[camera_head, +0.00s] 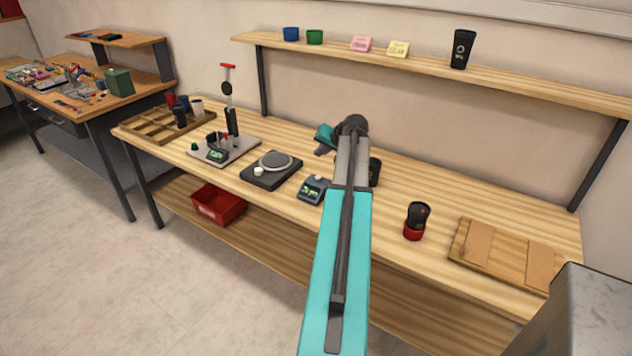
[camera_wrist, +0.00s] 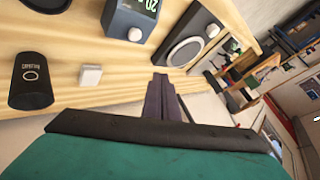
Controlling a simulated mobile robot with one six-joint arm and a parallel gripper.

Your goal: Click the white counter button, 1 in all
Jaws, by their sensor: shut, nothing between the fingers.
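A small white block-shaped button (camera_wrist: 90,75) stands on the wooden bench in the wrist view, left of my fingers and apart from them. My arm hides that spot in the head view. A grey-blue device with a green display (camera_head: 313,190) carries a white knob; it also shows at the top of the wrist view (camera_wrist: 146,14). I cannot tell for certain which white part is the counter button. My gripper (camera_wrist: 162,82) is shut and empty, touching nothing that I can see. In the head view its teal body (camera_head: 325,134) is partly hidden behind my arm.
A black base with a round plate (camera_head: 272,168) stands left of the display device. A press stand (camera_head: 224,148) is farther left. A black cup (camera_wrist: 30,80) stands beside the white block. A red-and-black container (camera_head: 416,221) and a wooden tray (camera_head: 500,254) lie right.

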